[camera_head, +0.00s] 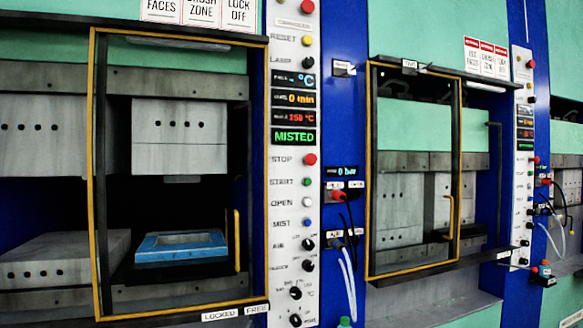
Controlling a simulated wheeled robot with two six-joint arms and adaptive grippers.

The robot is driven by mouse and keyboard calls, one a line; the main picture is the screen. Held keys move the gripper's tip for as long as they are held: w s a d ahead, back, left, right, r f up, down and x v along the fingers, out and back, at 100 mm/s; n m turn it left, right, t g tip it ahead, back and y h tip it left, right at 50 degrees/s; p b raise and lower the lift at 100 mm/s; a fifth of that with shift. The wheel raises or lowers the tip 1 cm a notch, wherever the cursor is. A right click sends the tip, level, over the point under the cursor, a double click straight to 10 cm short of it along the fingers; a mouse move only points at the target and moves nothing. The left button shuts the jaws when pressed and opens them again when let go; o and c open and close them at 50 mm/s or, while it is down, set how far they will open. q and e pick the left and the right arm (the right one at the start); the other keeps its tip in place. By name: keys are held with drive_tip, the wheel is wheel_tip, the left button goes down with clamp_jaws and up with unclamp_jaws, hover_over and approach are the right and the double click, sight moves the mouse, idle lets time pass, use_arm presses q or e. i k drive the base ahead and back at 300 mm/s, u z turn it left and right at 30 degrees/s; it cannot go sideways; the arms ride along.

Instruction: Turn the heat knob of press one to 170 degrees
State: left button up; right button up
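The near press (180,136) fills the left side. Its number label is not in view, but the press to its right is marked TWO. Its white control panel (293,170) carries black knobs at the bottom. One knob (295,293) has a °C mark beside it and looks like the heat knob; its pointer angle is too small to read surely. Another knob (295,320) sits below it at the picture's lower edge. A red display line (295,118) seems to read 150 °C, and a green display (294,136) reads MISTED. Neither of my grippers is in view.
A yellow-framed guard (97,180) stands before the near press, with a blue-framed mould (180,246) inside. Press two (410,170) stands to the right. A blue column (345,110) between them carries fittings and pale hoses (348,280). A green cap (345,322) shows at the bottom edge.

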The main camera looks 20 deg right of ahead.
sight(295, 293)
drive_tip(key=z, duration=0.4)
drive_tip(key=k, duration=0.45)
drive_tip(key=z, duration=1.85)
drive_tip(key=i, duration=1.35)
drive_tip(key=u, duration=0.7)
drive_tip(key=i, duration=0.95)
drive_tip(key=u, duration=0.9)
